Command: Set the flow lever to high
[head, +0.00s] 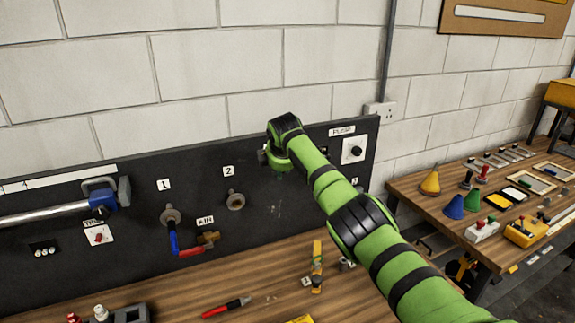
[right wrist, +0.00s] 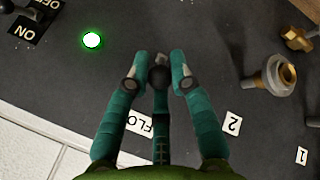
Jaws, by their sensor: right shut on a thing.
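The flow lever (right wrist: 159,76) shows in the right wrist view as a dark round-ended knob on the black panel. Its label, reading "FLO" (right wrist: 140,122), is partly covered by a finger. My right gripper (right wrist: 157,68) has its teal fingers on either side of the lever and is shut on it. In the head view my green right arm reaches the panel (head: 120,265), with the gripper (head: 281,176) mostly hidden behind its wrist. The lever is hidden there, and I cannot tell its setting. My left gripper is not in view.
A lit green lamp (right wrist: 92,40) and an ON/OFF switch (right wrist: 28,22) sit near the lever. Ports 1 (head: 170,215) and 2 (head: 235,201) are left of my arm. A red marker (head: 226,307) lies on the wooden bench. A side table (head: 415,200) holds cones and parts.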

